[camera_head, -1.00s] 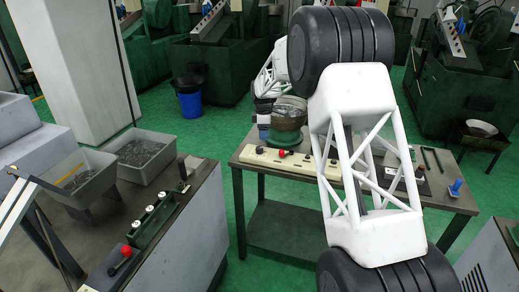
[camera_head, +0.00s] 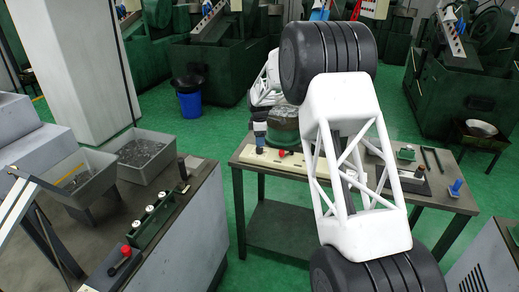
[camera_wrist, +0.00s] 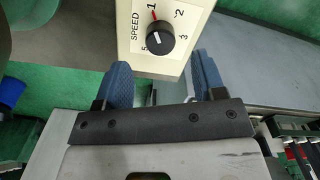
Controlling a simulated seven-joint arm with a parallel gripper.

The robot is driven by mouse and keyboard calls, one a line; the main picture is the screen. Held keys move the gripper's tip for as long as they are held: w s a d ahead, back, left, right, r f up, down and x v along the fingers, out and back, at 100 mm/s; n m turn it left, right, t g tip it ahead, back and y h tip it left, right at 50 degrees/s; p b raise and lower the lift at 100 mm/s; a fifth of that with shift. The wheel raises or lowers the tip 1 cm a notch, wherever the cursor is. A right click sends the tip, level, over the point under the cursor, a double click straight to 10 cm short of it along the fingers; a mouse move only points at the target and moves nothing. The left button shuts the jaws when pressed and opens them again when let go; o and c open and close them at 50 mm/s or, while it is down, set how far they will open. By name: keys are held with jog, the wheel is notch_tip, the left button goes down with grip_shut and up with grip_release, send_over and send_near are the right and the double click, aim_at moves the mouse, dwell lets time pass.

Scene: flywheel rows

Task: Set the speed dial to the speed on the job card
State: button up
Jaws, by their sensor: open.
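The speed dial (camera_wrist: 160,38) is a round black knob on a cream panel marked SPEED in the wrist view. A red pointer mark at its edge lies close to the 1; the 2, 3 and 5 also show around it. My gripper (camera_wrist: 161,62) is open, its two blue fingers pointing toward the panel on either side of the dial's lower end, not touching the knob. In the head view my gripper (camera_head: 260,141) is over the left end of the cream panel (camera_head: 314,165), and the dial is hidden there. I cannot make out the job card.
The panel lies along the front of a work table (camera_head: 455,196), with a red button (camera_head: 281,153) right of my gripper. A green machine part (camera_head: 285,122) stands behind it. A blue-topped item (camera_head: 456,187) is at the table's right. A bench with bins (camera_head: 142,160) stands left.

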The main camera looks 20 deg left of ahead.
aim_at(260, 148)
jog(key=shift+f, duration=2.8)
jog(key=c, duration=0.9)
